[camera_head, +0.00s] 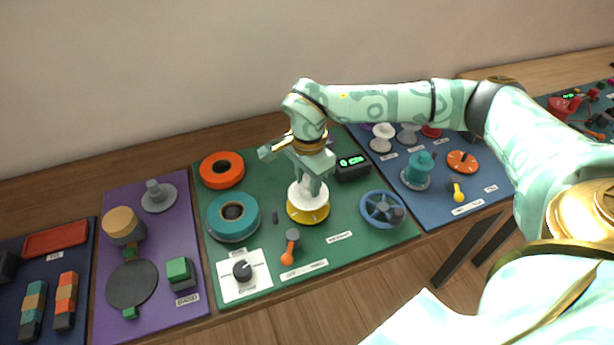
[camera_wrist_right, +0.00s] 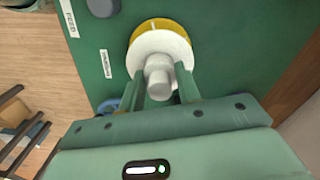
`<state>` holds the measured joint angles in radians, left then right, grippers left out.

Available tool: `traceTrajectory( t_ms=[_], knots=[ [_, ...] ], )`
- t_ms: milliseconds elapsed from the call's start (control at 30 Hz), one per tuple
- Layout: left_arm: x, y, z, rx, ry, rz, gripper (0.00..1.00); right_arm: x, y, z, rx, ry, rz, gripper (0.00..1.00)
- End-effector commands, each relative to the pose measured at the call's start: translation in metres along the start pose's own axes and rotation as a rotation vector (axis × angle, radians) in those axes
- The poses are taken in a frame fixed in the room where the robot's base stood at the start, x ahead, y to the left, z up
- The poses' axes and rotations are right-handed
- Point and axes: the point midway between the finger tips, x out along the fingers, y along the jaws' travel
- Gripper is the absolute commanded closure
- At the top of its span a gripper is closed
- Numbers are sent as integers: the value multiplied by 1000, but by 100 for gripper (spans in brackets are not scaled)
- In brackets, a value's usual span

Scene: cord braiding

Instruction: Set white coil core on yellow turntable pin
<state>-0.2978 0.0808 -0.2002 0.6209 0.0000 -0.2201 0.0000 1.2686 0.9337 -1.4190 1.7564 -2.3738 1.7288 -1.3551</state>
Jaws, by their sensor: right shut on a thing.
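The white coil core (camera_head: 306,197) has a wide round flange and a narrower stem. It is over the yellow turntable (camera_head: 309,218), whose rim shows beneath it. My right gripper (camera_head: 313,182) reaches down from above and is shut on the core's stem. In the right wrist view, the fingers (camera_wrist_right: 160,88) stand either side of the grey-white stem (camera_wrist_right: 158,72), with the flange (camera_wrist_right: 150,44) and the yellow rim (camera_wrist_right: 156,24) beyond. The turntable pin is hidden under the core. I cannot tell whether the flange touches the turntable. My left gripper is not in view.
On the green mat (camera_head: 345,260) stand an orange ring (camera_head: 222,158), a teal coil (camera_head: 215,222), a black box (camera_head: 352,174), a blue handwheel (camera_head: 369,203), an orange-handled lever (camera_head: 287,258) and a knob panel (camera_head: 233,287). Purple (camera_head: 170,315) and blue (camera_head: 440,212) mats lie either side.

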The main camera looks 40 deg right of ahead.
Motion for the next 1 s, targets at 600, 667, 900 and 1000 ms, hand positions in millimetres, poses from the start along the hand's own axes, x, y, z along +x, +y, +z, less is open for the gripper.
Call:
traceTrajectory(
  t_ms=[600, 667, 900, 1000],
  knots=[
    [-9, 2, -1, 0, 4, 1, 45, -3, 0, 1, -1, 1, -1, 87],
    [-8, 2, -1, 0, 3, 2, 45, -2, 0, 1, -1, 0, -1, 87],
    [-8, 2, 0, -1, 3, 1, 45, -2, 0, 1, -1, 0, -1, 87],
    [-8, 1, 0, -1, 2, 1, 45, -1, 0, 1, -1, 0, 0, 87]
  ],
)
